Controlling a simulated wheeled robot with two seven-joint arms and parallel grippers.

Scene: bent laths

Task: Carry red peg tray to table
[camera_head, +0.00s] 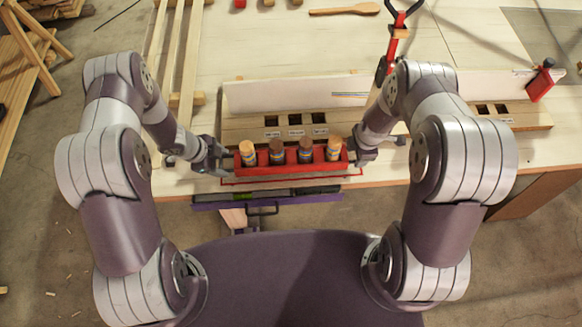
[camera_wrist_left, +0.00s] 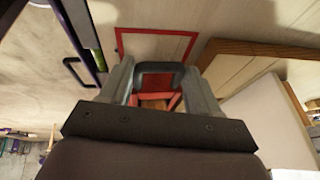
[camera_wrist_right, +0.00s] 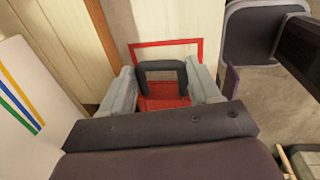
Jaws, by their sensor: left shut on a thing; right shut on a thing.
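The red peg tray (camera_head: 292,170) is a long red box with several upright pegs in it, some light and some dark brown. It is at the front edge of the work table (camera_head: 400,173), over or beside a red outline (camera_head: 228,183) marked there. My left gripper (camera_head: 228,161) is shut on its left end, and my right gripper (camera_head: 352,158) on its right end. In the left wrist view the fingers (camera_wrist_left: 157,85) hold a dark handle. The right wrist view shows fingers (camera_wrist_right: 165,85) likewise at a dark handle. I cannot tell whether the tray touches the table.
Behind the tray stands a wooden block with square holes (camera_head: 295,120) and a white board (camera_head: 290,95). A red-handled clamp (camera_head: 395,45) stands at the back right. Wooden laths (camera_head: 178,60) lie at the left. A purple rail with tools (camera_head: 265,197) runs along the front edge.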

